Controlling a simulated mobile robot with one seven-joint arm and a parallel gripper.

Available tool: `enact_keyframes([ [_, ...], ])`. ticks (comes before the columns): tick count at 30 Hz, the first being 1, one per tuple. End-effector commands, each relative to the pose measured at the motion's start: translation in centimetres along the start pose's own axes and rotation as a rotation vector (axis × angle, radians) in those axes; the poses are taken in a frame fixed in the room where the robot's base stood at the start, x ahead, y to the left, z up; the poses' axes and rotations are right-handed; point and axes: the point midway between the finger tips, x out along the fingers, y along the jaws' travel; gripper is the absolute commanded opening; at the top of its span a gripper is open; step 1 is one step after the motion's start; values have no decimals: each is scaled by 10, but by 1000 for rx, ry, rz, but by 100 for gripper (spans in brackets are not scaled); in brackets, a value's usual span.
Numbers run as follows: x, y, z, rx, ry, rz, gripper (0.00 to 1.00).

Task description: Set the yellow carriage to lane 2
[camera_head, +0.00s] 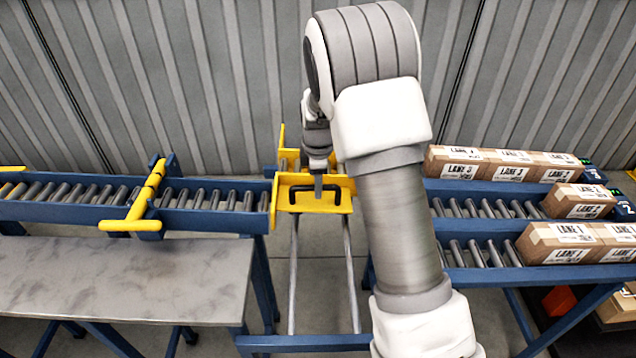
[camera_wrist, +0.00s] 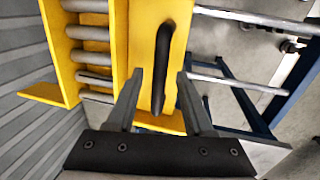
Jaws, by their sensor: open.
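The yellow carriage (camera_head: 340,207) stands toward the far end of two rails, between the feed conveyor on the left and the lanes on the right. Its black bar handle (camera_head: 298,197) is on its near plate. The handle also shows in the wrist view (camera_wrist: 163,60), with the carriage's rollers (camera_wrist: 92,57) to its left. My gripper (camera_head: 318,188) is open over the handle. In the wrist view its two fingers (camera_wrist: 159,75) lie on either side of the handle's line; contact is not clear. Lane 2 (camera_head: 485,208) is the middle lane; my arm hides its left end.
Cartons stand on lane 3 (camera_head: 505,163), lane 2 (camera_head: 582,201) and lane 1 (camera_head: 575,243). A yellow stop bar (camera_head: 145,197) crosses the feed conveyor (camera_head: 60,190). A grey table (camera_head: 120,280) is at front left. The rails (camera_head: 350,270) toward the front are clear.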

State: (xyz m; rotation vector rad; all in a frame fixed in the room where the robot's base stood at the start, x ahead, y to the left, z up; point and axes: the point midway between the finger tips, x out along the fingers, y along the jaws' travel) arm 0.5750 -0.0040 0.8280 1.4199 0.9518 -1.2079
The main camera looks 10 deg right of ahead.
Motion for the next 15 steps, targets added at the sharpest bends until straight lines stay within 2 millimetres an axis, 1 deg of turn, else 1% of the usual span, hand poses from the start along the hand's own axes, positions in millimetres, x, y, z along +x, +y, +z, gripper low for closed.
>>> enact_keyframes([
  [3,0,0,0,0,0,0,52],
  [5,0,0,0,0,0,0,43],
  [6,0,0,0,0,0,0,36],
  [8,0,0,0,0,0,1,25],
  [12,-1,0,0,0,0,0,0],
  [15,-1,0,0,0,0,1,0],
])
